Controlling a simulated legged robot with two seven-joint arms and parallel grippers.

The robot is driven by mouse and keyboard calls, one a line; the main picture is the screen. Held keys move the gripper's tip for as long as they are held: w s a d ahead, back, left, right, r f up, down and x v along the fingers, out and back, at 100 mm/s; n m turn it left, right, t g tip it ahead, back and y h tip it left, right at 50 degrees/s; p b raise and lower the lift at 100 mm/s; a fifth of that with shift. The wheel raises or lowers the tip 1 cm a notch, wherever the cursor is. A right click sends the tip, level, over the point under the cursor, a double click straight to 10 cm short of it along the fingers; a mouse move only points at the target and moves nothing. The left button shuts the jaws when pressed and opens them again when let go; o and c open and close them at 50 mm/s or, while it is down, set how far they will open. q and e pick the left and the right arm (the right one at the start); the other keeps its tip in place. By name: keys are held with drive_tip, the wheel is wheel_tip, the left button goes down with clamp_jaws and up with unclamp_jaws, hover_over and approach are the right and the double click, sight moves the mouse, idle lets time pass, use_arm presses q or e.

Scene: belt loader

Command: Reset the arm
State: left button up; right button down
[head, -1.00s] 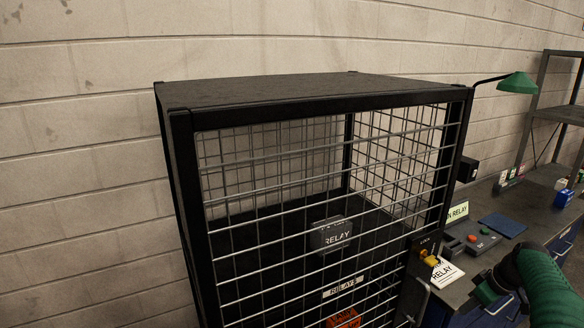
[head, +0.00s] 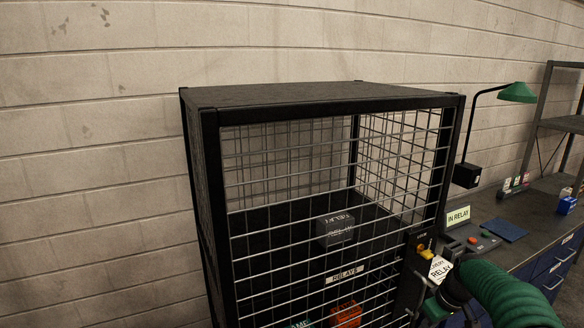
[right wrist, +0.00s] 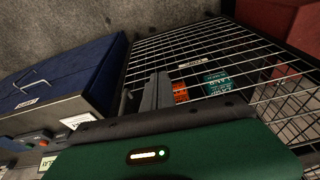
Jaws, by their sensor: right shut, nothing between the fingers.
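My right arm comes in from the lower right of the head view, green with a black wrist. Its gripper (head: 452,250) is beside the right front edge of the black mesh cage (head: 320,97), near the yellow knob (head: 425,253). In the right wrist view the grey fingers of the gripper (right wrist: 157,92) are together and empty, in front of the cage mesh. I cannot tell whether they touch it. Inside the cage are a grey relay box (head: 335,230), an orange box (head: 346,314) and a teal box (right wrist: 216,83). My left gripper is not in view.
A bench (head: 540,235) stands right of the cage, with an "IN RELAY" sign (head: 458,216), a control box (head: 482,240), a blue mat (head: 506,229) and a green lamp (head: 517,92). A white relay card (head: 440,268) is by the wrist. A block wall stands behind.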

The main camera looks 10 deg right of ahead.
drive_tip(key=s+a+f, duration=0.1)
drive_tip(key=s+a, duration=0.2)
drive_tip(key=a, duration=0.4)
drive_tip(key=s+a+f, duration=0.1)
drive_tip(key=s+a, duration=0.2)
drive_tip(key=a, duration=0.5)
drive_tip(key=s+a+f+m, duration=0.2)
drive_tip(key=s+a+f, duration=0.1)
drive_tip(key=s+a, duration=0.8)
drive_tip(key=s, duration=0.3)
drive_tip(key=shift+s+f+h, duration=0.3)
drive_tip(key=shift+h, duration=0.1)
drive_tip(key=shift+a, duration=0.2)
